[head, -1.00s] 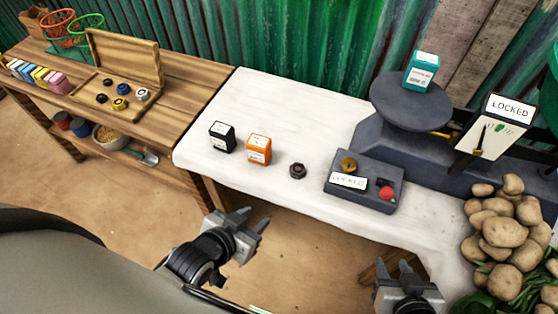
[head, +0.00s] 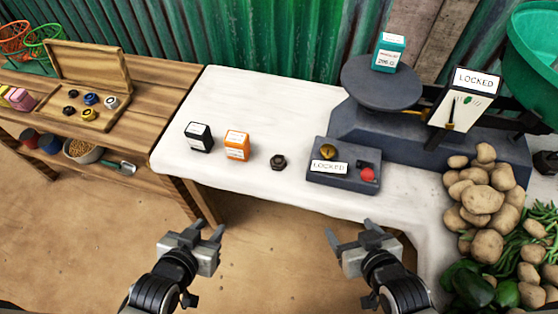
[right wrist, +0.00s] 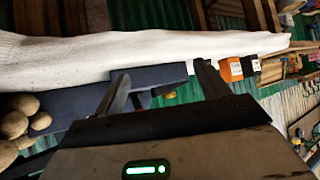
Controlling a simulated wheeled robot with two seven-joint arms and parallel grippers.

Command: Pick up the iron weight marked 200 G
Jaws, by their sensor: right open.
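A small dark hexagonal weight (head: 278,162) sits on the white-covered table near its front edge, between an orange box and a dark grey tray; I cannot read any mark on it. Several small weights, some dark and some coloured, lie in an open wooden case (head: 101,122) on the left bench, also unreadable. My left gripper (head: 207,231) is open and empty in front of the table, below the table's left part. My right gripper (head: 350,232) is open and empty, in front of the table below the grey tray. It also shows in the right wrist view (right wrist: 163,84).
A black box (head: 198,138) and an orange box (head: 237,146) stand left of the weight. The grey tray (head: 345,182) marked LOCKED holds a brass knob and red button. Behind it stands a scale (head: 382,88) bearing a teal box (head: 389,52). Potatoes (head: 482,200) lie at right.

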